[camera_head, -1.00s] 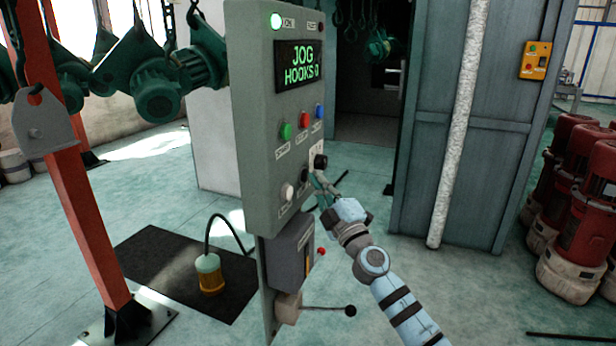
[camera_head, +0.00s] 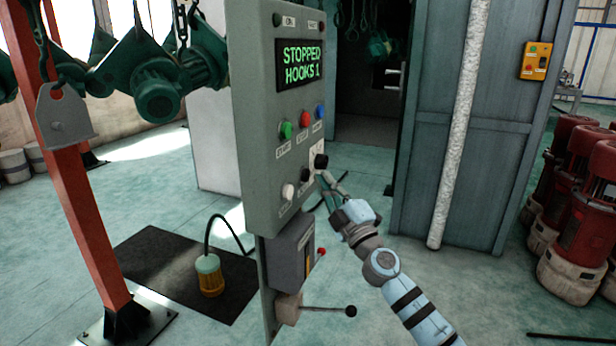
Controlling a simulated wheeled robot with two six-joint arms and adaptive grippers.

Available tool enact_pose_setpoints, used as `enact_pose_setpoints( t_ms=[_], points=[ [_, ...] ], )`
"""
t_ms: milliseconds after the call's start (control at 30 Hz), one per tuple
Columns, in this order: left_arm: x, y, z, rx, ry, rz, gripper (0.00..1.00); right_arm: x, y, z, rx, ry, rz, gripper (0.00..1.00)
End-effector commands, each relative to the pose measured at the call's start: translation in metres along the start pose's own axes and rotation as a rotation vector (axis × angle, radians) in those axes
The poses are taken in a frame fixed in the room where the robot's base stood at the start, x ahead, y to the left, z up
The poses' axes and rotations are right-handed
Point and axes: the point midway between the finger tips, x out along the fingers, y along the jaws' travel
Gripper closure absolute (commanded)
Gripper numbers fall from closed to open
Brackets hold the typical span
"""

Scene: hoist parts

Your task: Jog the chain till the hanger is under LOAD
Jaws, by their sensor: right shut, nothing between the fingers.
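The grey control panel (camera_head: 262,125) stands in the middle. Its display (camera_head: 300,64) reads STOPPED, HOOKS 1, and its top left lamp (camera_head: 277,20) is dark. Below are green (camera_head: 286,130), red (camera_head: 304,127) and blue (camera_head: 320,111) buttons, a white button (camera_head: 288,191) and a black knob (camera_head: 321,161). A lower black button (camera_head: 305,174) is close to my right gripper (camera_head: 323,178), which is shut and empty; contact cannot be told. A grey hanger plate (camera_head: 63,118) with a hole hangs at the left. No LOAD mark is readable. My left gripper is out of view.
Green hoist machinery (camera_head: 155,92) hangs at upper left, near a red post (camera_head: 75,190). A lever (camera_head: 330,309) sticks out below the panel. A black mat (camera_head: 165,270) holds a yellow lamp-like object (camera_head: 209,274). Red machines (camera_head: 575,220) stand at right.

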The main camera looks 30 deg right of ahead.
Motion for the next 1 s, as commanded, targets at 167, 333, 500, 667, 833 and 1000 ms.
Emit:
enact_pose_setpoints(
  t_ms=[167,333,500,667,833,1000],
  points=[
    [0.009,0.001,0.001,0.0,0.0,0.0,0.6,-0.012,0.006,0.009,-0.004,0.001,0.0,1.0],
    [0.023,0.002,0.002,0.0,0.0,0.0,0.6,-0.025,0.013,0.018,-0.005,0.002,-0.001,1.0],
    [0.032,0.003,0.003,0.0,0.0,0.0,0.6,-0.033,0.021,0.024,-0.002,0.001,-0.001,1.0],
    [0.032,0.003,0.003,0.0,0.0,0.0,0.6,-0.034,0.024,0.024,0.0,0.001,-0.001,1.0],
    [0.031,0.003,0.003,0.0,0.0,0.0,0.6,-0.034,0.024,0.024,0.0,0.001,-0.001,1.0],
    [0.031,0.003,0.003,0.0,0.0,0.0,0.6,-0.033,0.024,0.024,0.0,0.001,-0.001,1.0]
  ],
)
